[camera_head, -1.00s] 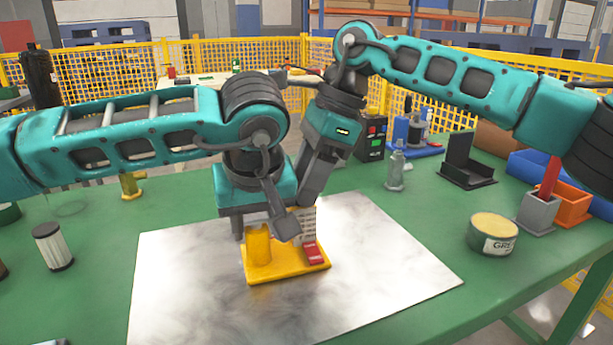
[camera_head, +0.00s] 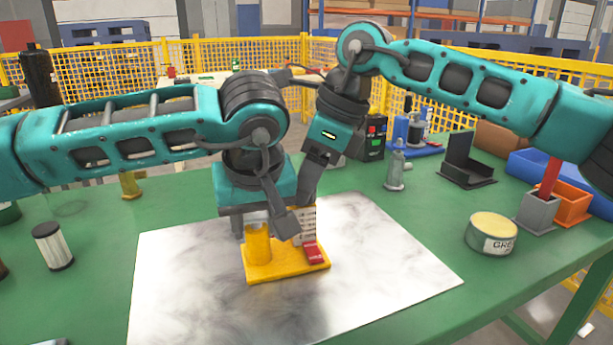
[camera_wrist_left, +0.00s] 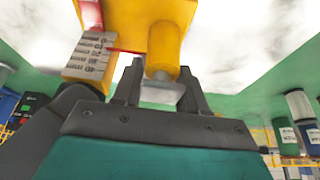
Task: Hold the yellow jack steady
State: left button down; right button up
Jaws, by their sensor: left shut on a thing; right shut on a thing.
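The yellow jack (camera_head: 287,268) stands upright on the metal sheet, with a yellow cylinder on a flat base. My left gripper (camera_head: 262,230) is over it, its fingers on either side of the grey top above the cylinder; the left wrist view (camera_wrist_left: 160,90) shows this closely. A pale block with printed lines (camera_head: 305,225) stands on the jack's base behind a red piece (camera_head: 314,254). My right gripper (camera_head: 303,203) reaches down from behind to this block and appears shut on it; its fingertips are partly hidden by my left gripper.
The metal sheet (camera_head: 190,290) has free room around the jack. On the green table are a white filter (camera_head: 53,247) at left, a grease tin (camera_head: 491,234), a grey bottle (camera_head: 396,170), a black stand (camera_head: 466,165) and an orange bin (camera_head: 570,205) at right.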

dwell(0.3)
jog(key=o, duration=1.1)
jog(key=shift+c, duration=0.2)
jog(key=shift+s, duration=0.1)
